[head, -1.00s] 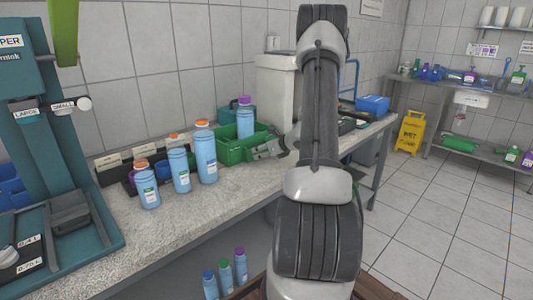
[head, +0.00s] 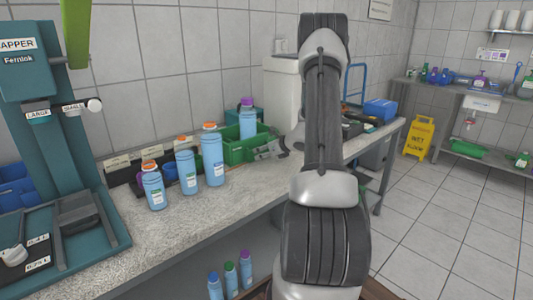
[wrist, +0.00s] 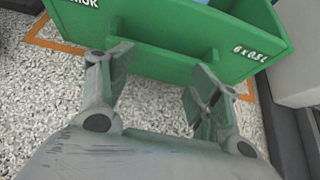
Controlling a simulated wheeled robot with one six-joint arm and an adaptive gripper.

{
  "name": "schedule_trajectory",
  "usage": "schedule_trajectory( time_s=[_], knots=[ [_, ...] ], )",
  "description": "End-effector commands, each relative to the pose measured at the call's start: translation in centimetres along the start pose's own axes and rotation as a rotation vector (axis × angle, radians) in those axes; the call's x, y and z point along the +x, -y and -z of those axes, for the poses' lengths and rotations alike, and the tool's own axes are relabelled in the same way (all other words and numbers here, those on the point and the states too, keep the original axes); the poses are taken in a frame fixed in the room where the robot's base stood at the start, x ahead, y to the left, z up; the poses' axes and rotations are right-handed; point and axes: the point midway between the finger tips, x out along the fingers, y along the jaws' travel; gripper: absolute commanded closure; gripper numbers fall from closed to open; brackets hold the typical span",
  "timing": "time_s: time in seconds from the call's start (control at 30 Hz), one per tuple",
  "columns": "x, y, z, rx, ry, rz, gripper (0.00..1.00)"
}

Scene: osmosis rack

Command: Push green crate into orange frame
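The green crate (head: 234,156) stands on the counter near the wall and holds a blue bottle with a purple cap (head: 248,120). In the wrist view the crate's near wall (wrist: 150,40) fills the top. The orange frame (wrist: 42,43) is a line on the counter, showing left of the crate and at its right corner; the crate hides the middle of its near side. My gripper (wrist: 160,88) is open and empty, fingers spread at the crate's near wall; I cannot tell whether they touch it. In the head view my gripper (head: 268,152) is partly hidden by my arm.
Blue bottles with orange caps (head: 186,172) stand on the counter left of the crate. A teal capper machine (head: 45,140) is at the far left. A white box-like unit (head: 283,90) stands behind the crate. Speckled counter (wrist: 50,85) in front is clear.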

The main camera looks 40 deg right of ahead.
Motion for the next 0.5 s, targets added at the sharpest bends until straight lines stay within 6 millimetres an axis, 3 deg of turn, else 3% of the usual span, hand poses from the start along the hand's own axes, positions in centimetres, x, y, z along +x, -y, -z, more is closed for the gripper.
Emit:
schedule_trajectory(
  time_s=[0.5],
  knots=[
    [2.8,-0.1,-1.5,0.001,-0.002,-0.001,0.41]
  ],
)
